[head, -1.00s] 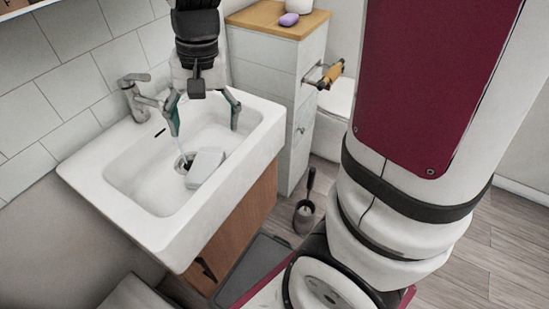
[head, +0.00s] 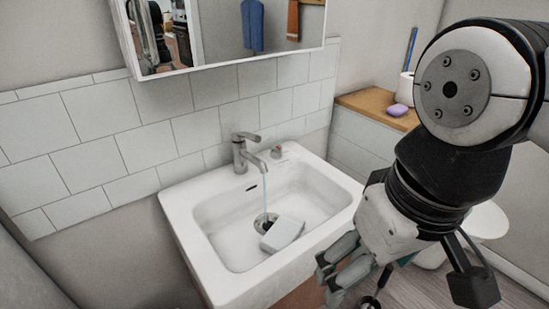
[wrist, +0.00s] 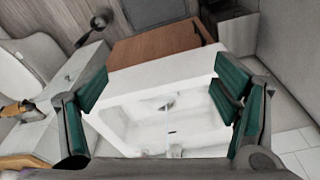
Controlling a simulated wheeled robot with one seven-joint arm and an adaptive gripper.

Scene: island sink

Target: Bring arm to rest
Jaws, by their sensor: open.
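A pale block (head: 283,233) lies in the basin beside the drain. A thin water stream runs from the metal faucet (head: 240,155) into the basin.
A mirror (head: 215,35) hangs above the tiled wall. The toilet (head: 485,220) is at the right. The wooden sink cabinet (wrist: 155,45) is close in the wrist view.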

